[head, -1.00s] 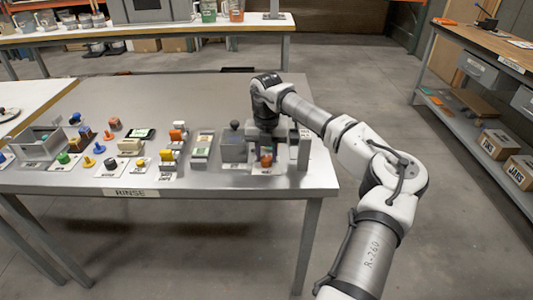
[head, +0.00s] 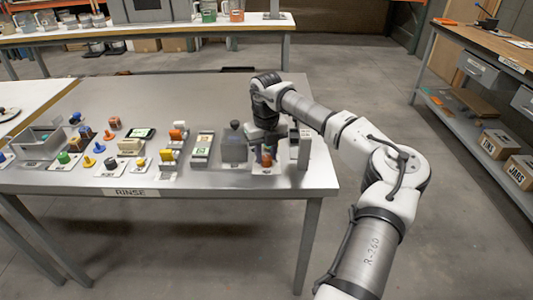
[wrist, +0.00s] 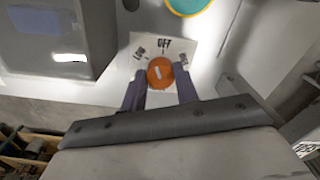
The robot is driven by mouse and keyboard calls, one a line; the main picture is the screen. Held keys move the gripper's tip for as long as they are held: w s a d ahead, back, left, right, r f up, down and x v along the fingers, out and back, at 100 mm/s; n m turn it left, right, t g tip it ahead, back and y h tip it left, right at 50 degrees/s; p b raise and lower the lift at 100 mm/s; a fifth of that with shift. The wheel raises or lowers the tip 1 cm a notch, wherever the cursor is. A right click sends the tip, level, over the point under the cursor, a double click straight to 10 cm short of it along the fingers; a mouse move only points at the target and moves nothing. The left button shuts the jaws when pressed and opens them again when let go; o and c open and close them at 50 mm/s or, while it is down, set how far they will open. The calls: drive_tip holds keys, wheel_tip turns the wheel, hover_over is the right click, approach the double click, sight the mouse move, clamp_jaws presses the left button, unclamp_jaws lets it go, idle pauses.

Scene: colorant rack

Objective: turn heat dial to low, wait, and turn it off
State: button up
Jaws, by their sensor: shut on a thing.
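The heat dial is an orange round knob (wrist: 161,75) on a white plate (wrist: 180,48) in the wrist view. The plate reads OFF at the top, with a smaller label at the left that looks like LOW and another at the right. The knob's white mark points up and slightly left; its exact setting is hard to tell. My gripper (wrist: 160,88) has its dark fingers on either side of the knob, shut on it. In the head view my gripper (head: 267,148) is down at the orange dial (head: 265,168) near the table's right end.
A grey box-shaped unit (head: 234,150) stands just left of the dial, and a grey upright block (head: 304,150) stands just right. Several other coloured controls fill the table's left side. The table's back half (head: 190,95) is clear.

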sight(266, 157)
drive_tip(key=n, duration=0.7)
drive_tip(key=shift+r, duration=0.1)
drive_tip(key=shift+a, duration=0.1)
idle(0.4)
drive_tip(key=o, duration=1)
drive_tip(key=shift+c, duration=0.2)
wheel_tip(266, 157, up, 14)
drive_tip(key=b, duration=0.1)
